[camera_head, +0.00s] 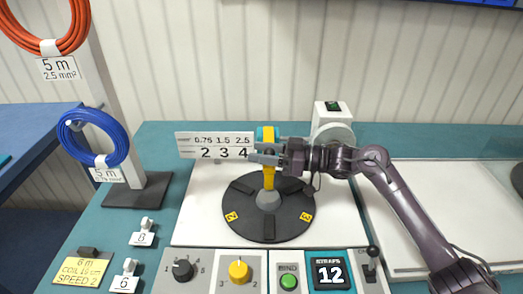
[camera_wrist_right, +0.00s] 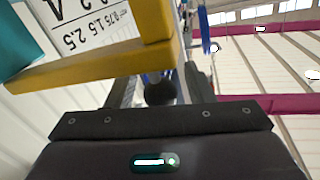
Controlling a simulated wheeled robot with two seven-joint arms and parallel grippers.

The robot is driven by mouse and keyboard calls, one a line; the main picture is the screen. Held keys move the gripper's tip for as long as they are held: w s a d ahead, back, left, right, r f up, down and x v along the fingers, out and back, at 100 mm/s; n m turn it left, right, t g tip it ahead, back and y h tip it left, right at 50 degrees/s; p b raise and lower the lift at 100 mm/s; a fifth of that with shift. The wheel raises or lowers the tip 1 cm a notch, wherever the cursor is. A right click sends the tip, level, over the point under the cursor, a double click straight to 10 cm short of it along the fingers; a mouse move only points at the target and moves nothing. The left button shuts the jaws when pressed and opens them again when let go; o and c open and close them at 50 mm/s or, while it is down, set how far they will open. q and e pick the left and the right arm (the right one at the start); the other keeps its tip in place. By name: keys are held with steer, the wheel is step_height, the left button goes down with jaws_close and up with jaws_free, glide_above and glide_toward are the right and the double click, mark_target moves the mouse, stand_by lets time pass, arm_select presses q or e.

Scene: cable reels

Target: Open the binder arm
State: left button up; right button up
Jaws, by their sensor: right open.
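The binder arm (camera_head: 268,178) is a yellow upright bar with a teal top, standing at the hub of a black round turntable (camera_head: 243,218). My right gripper (camera_head: 252,152) reaches in from the right at the bar's upper part, its jaws open and its fingers overlapping the bar. In the right wrist view the yellow binder arm (camera_wrist_right: 100,66) crosses close in front of the dark fingers (camera_wrist_right: 157,85), with a teal part at far left. I cannot tell whether the bar lies between the fingers or touches them. My left gripper is not in view.
A number sign (camera_head: 214,147) stands just behind the arm, and a white machine (camera_head: 333,115) behind the gripper. The front panel has a black knob (camera_head: 182,270), yellow knob (camera_head: 239,271), green button (camera_head: 289,281) and display (camera_head: 331,272). A blue cable coil (camera_head: 92,139) hangs at left.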

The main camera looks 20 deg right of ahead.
steer(key=shift+a, duration=0.15)
jaws_close()
steer(key=shift+r, duration=0.1)
